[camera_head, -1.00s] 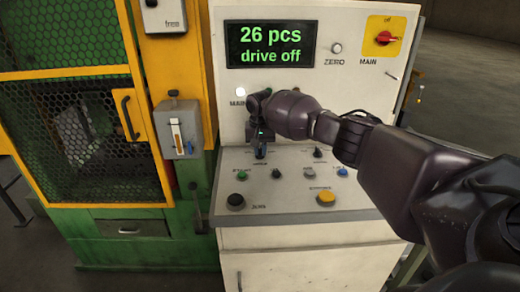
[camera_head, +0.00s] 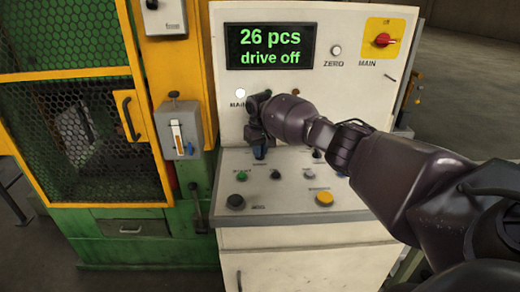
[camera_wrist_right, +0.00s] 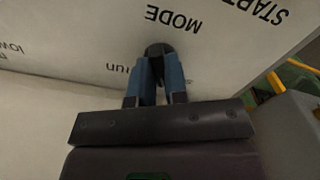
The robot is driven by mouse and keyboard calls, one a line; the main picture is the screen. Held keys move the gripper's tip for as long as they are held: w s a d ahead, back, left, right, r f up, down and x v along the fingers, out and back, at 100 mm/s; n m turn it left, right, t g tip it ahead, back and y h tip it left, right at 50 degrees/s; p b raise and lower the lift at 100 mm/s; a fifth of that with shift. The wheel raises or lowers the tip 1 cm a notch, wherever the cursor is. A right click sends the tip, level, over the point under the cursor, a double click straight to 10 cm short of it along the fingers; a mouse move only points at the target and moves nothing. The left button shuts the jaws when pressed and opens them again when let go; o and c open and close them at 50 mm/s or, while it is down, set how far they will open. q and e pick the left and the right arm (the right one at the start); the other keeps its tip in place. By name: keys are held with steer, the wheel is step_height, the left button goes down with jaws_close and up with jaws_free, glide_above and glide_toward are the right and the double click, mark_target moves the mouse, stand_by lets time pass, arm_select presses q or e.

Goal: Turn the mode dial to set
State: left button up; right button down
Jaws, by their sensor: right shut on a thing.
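The mode dial (camera_wrist_right: 160,49) is a small dark knob on the pale console face. In the right wrist view it sits beside the upside-down word MODE, with a "run" mark near it. My right gripper (camera_wrist_right: 159,75) is shut on the dial, its two blue fingers on either side of it. In the head view the right gripper (camera_head: 260,151) reaches down to the back left of the sloping panel, and its hand hides the dial. The dial's pointer and its setting cannot be made out. My left gripper is not in view.
The console display (camera_head: 270,46) reads "26 pcs drive off". A red main switch (camera_head: 382,40) is at upper right. A green button (camera_head: 241,175), a black knob (camera_head: 235,202) and a yellow button (camera_head: 324,198) lie near the hand. A mesh guard door (camera_head: 80,140) stands at left.

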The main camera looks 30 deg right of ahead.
steer(key=shift+n, duration=1.6)
steer(key=c, duration=1.1)
jaws_free()
steer(key=shift+c, duration=0.2)
steer(key=shift+r, duration=0.1)
step_height(320, 180, up, 11)
steer(key=p, duration=0.1)
steer(key=shift+f, duration=0.2)
steer(key=shift+f, duration=0.1)
